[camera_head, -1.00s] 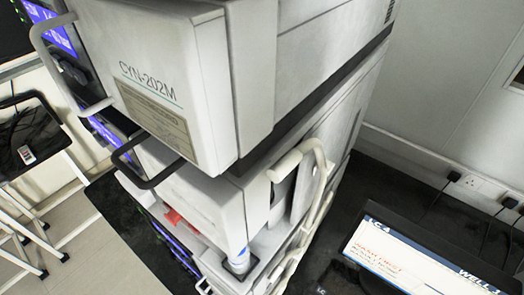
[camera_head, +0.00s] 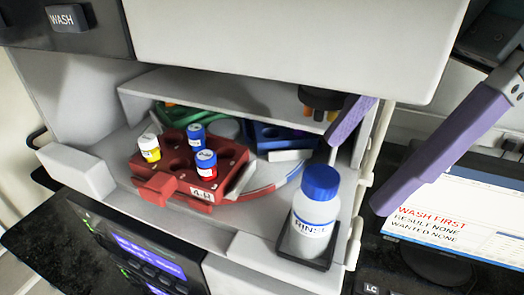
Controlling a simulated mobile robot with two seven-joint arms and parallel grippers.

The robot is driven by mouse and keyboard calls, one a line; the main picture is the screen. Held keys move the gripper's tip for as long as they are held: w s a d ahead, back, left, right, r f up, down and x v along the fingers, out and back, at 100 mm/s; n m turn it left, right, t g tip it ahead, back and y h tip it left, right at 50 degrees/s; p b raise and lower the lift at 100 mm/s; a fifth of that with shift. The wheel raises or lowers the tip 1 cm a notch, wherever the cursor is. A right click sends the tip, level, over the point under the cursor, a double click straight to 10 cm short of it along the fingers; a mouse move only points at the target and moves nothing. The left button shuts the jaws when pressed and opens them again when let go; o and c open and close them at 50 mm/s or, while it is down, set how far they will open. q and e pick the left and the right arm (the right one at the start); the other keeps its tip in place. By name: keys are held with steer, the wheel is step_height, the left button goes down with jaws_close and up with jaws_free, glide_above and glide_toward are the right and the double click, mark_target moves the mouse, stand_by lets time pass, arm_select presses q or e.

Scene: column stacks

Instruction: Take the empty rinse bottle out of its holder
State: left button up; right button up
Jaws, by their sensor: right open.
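The rinse bottle (camera_head: 316,212) is a pale bottle with a blue cap and a label reading RINSE. It stands upright in its holder (camera_head: 290,252), a dark square tray at the front right of the machine's open bay. I cannot tell from the picture whether it is empty. My right gripper (camera_head: 357,177) is open, with two purple fingers to the upper right of the bottle. The far finger is behind the cap and the near finger is to its right. Neither finger visibly touches the bottle. My left gripper is not in view.
A red rack (camera_head: 222,158) labelled 4-H holds capped vials left of the bottle. Green (camera_head: 190,117) and blue (camera_head: 268,138) racks are behind it. The bay's overhanging cover (camera_head: 290,40) is above. A monitor (camera_head: 470,205) reading WASH FIRST stands at the right.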

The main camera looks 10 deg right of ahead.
mark_target(315, 206)
steer(key=p+x, duration=0.2)
steer(key=x, duration=0.4)
steer(key=shift+a+f, duration=0.15)
steer(key=shift+a, duration=0.05)
steer(key=shift+a+f, duration=0.2)
steer(key=shift+f, duration=0.25)
steer(key=shift+w, duration=0.1)
jaws_close()
